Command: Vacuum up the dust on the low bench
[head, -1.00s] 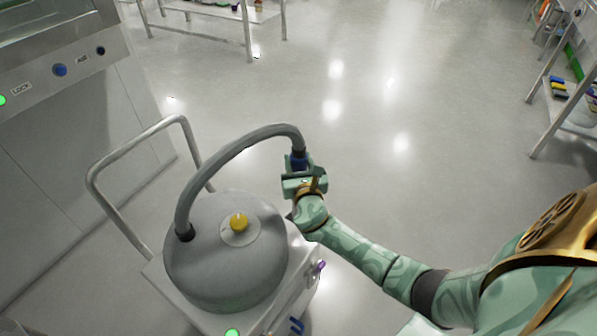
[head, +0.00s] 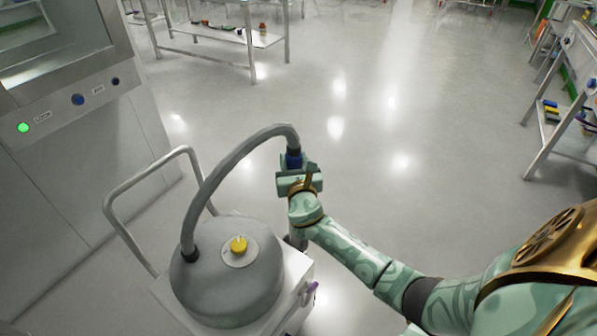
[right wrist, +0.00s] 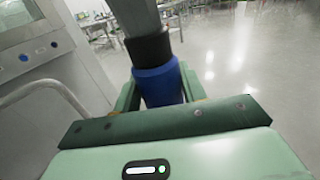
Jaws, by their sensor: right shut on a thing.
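The vacuum is a grey dome (head: 225,285) with a yellow knob (head: 238,245), on a pale wheeled body with a metal push handle (head: 150,175). Its grey hose (head: 215,180) arches up from the dome to a blue collar (head: 293,160). My right gripper (head: 297,172) is shut on the blue collar, above and right of the dome. In the right wrist view the blue collar (right wrist: 158,84) sits between the jaws (right wrist: 158,95), with a black ring and the hose beyond. The nozzle end is hidden. I cannot make out any dust. My left gripper is out of view.
A metal bench (head: 205,33) with small items on its lower shelf stands at the back left. Another metal bench (head: 550,150) stands at the right. A grey cabinet (head: 75,160) with lit buttons is close on the left. The floor (head: 380,130) between is clear.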

